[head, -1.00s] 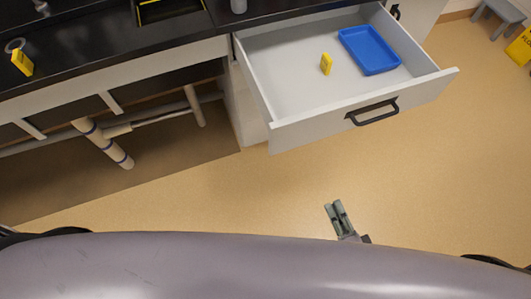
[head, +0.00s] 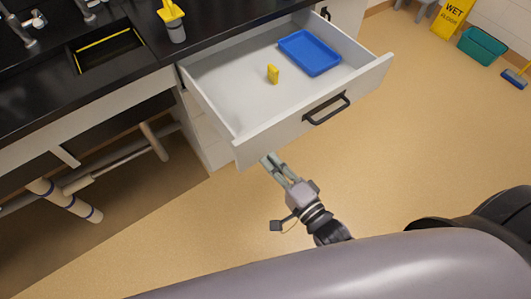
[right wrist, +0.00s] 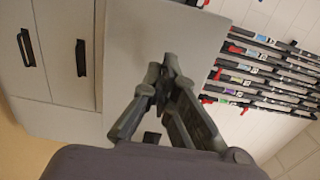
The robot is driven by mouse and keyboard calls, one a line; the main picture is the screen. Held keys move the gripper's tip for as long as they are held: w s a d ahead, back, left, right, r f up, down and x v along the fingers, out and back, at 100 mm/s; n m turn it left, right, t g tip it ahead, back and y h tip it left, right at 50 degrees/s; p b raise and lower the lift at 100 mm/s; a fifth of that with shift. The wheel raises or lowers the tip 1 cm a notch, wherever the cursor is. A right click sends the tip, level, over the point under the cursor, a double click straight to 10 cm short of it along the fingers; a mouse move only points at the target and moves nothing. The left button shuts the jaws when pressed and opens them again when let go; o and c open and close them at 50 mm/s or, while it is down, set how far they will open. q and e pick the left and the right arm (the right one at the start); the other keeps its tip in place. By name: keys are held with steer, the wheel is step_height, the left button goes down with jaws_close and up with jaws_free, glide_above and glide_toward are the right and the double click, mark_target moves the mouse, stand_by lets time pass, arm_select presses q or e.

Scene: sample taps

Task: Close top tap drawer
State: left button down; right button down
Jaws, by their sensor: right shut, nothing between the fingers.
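The top tap drawer (head: 225,95) is pulled well out from under the black counter in the head view. Its white front panel (head: 285,125) bears a black handle (head: 326,107). Inside lie a blue tray (head: 310,53) and a small yellow object (head: 273,74). My right gripper (head: 270,160) is shut and empty, its fingertips close to the lower edge of the drawer front, left of the handle. I cannot tell whether they touch. In the right wrist view, the shut fingers (right wrist: 165,75) are in front of a plain grey panel (right wrist: 150,30). My left gripper is not in view.
The black counter (head: 120,97) holds a sink and a yellow-topped bottle (head: 171,20). Pipes (head: 70,200) run beneath it at left. A yellow wet-floor sign (head: 453,18) and teal bin (head: 481,46) stand at the upper right. The floor right of the drawer is clear.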

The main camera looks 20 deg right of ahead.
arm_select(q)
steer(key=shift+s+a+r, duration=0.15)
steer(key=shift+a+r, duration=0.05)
arm_select(e)
steer(key=shift+x, duration=1.35)
steer(key=shift+w, duration=0.1)
